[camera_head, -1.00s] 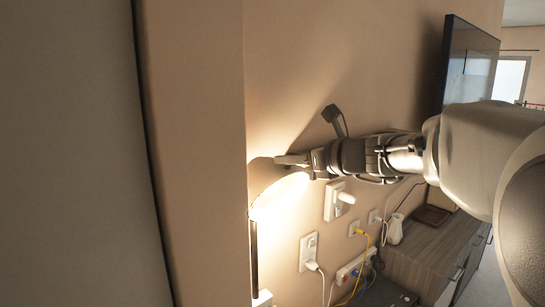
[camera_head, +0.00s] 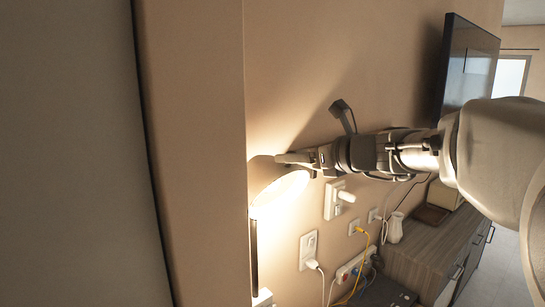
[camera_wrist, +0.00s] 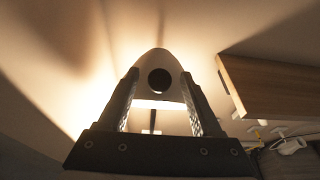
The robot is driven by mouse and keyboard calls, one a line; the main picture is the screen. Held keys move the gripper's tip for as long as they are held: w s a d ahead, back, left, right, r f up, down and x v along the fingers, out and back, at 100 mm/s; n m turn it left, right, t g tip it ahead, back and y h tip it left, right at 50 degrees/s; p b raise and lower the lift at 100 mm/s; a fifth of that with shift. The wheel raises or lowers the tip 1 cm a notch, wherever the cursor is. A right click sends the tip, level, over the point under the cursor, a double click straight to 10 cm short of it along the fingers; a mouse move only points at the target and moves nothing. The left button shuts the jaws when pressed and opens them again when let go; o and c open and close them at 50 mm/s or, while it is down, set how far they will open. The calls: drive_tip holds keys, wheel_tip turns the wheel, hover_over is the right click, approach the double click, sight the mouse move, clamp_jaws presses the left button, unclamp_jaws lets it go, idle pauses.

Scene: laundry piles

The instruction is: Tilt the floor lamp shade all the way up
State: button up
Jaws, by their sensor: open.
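The floor lamp shade (camera_head: 277,190) glows brightly at the wall corner in the head view, its lit opening facing down and to the right. The dark lamp pole (camera_head: 254,250) stands below it. My gripper (camera_head: 284,160) is at the shade's upper edge. The fingers are open; I cannot tell whether either touches the shade. Part of the shade is hidden behind the fingers in the head view.
A wall close behind carries white sockets (camera_head: 309,249) with plugs and cables. A wooden cabinet (camera_head: 425,250) with a white jug (camera_head: 395,228) stands at right. A wall-mounted screen (camera_head: 468,65) is above. A wall edge (camera_head: 195,150) is close on the left.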

drive_tip(key=b+v, duration=0.2)
drive_tip(key=v, duration=1.3)
drive_tip(key=shift+s+d, duration=0.2)
drive_tip(key=shift+s, duration=0.1)
drive_tip(key=shift+r, duration=0.1)
drive_tip(key=s+a+f+n+g+h+b, duration=0.1)
drive_tip(key=s+f+n+g+h, duration=0.1)
drive_tip(key=s+f+n, duration=0.4)
drive_tip(key=s+a+f+n+g+h+b, duration=0.2)
drive_tip(key=s+f+n, duration=0.4)
drive_tip(key=f+n, duration=0.7)
drive_tip(key=s+a+f+n+g+h+b, duration=0.2)
drive_tip(key=s+f+n+h, duration=0.2)
drive_tip(key=f+n, duration=0.5)
drive_tip(key=shift+s+f+n+g, duration=0.35)
drive_tip(key=shift+s+n, duration=0.25)
drive_tip(key=shift+s, duration=0.45)
